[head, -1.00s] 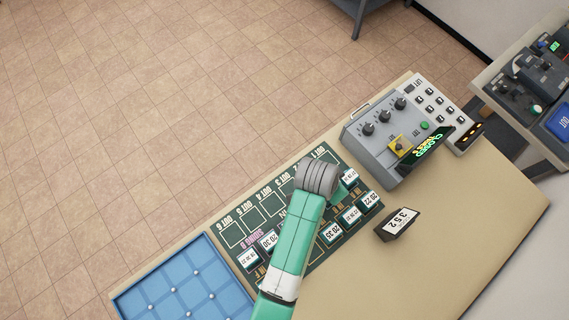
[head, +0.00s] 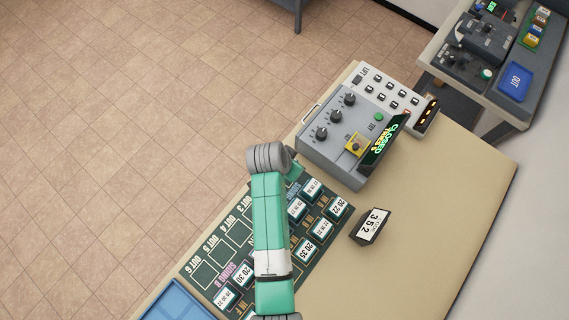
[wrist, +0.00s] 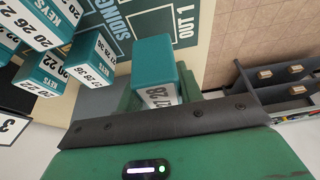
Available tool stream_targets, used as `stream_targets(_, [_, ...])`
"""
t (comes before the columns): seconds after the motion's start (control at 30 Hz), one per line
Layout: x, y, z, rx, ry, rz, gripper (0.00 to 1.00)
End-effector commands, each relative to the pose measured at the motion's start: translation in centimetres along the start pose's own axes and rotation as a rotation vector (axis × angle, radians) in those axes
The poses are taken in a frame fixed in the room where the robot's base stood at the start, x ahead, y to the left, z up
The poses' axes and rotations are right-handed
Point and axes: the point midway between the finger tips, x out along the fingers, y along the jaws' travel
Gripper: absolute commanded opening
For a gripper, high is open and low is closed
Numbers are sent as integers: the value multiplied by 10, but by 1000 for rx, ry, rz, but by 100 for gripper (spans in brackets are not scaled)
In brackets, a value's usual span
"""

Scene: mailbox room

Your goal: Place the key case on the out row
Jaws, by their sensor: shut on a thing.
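A teal key case (wrist: 153,58) with a white number label is held in my gripper (wrist: 160,88), whose fingers are shut on its sides in the wrist view. The OUT 1 place (wrist: 184,22) shows just beyond the case. In the head view the dark green board (head: 194,284) carries the row of OUT outlines along its far side; OUT 3 to OUT 6 look empty. My arm and wrist hide the OUT 1 end and most of my gripper there. The height of the case above the board cannot be told.
Several other key cases (head: 310,251) stand on the board's nearer rows. A grey control console (head: 340,140) stands close beside my wrist, with a number block (head: 371,226) on the table. A blue tray (head: 178,304) lies at the board's other end. The table's right side is clear.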

Motion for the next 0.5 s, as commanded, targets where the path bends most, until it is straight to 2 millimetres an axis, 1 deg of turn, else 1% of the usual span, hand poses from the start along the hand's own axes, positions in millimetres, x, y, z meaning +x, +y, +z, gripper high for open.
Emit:
stream_targets(0.03, [4,0,1,0,1,0,12])
stream_targets(0.17, [8,0,3,1,1,-1,12])
stream_targets(0.3, [31,0,13,-1,-1,1,12])
stream_targets(0.37, [38,0,16,-1,-1,1,12])
stream_targets(0.5, [41,0,16,0,2,-2,12])
